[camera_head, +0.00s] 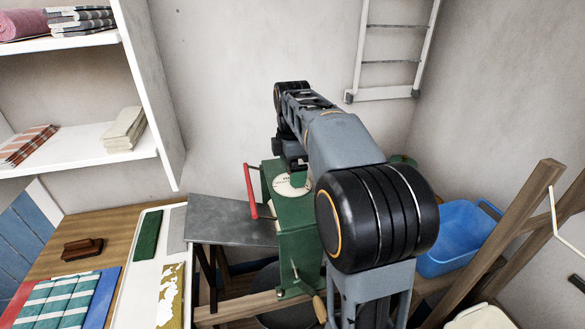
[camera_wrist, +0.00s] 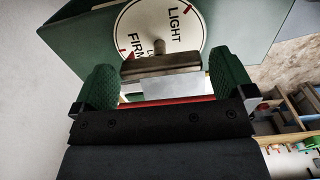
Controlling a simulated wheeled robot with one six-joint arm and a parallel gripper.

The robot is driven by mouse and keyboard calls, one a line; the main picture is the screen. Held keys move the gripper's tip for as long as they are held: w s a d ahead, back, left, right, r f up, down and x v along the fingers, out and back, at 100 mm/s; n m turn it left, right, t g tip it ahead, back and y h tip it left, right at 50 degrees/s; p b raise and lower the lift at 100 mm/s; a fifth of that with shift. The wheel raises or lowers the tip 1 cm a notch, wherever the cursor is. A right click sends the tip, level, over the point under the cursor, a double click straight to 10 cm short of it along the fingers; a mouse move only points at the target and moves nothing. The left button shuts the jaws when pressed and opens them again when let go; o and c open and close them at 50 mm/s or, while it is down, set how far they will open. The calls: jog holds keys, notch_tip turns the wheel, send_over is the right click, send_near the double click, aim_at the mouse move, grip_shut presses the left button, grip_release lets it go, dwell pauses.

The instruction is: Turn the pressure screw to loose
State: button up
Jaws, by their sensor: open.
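The pressure screw's metal crossbar (camera_wrist: 160,65) shows in the wrist view, in front of a round white dial (camera_wrist: 190,28) on the green wringer housing (camera_wrist: 255,20). I can read LIGHT and FIRM on the dial; a third label beginning with L is partly hidden behind the screw. My gripper (camera_wrist: 160,78) is open, with a green pad on each side of the crossbar and a visible gap at its ends. In the head view, the dial (camera_head: 290,187) lies on top of the green wringer (camera_head: 298,235), and my arm hides much of the screw.
A grey board (camera_head: 232,222) and table with folded cloths (camera_head: 65,300) lie left. A blue tub (camera_head: 455,240) and wooden posts (camera_head: 510,235) stand right. A white shelf (camera_head: 90,150) is at upper left.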

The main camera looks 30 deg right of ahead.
jog(key=shift+f, duration=0.1)
jog(key=shift+c, duration=0.2)
jog(key=c, duration=0.7)
jog(key=shift+m, duration=0.3)
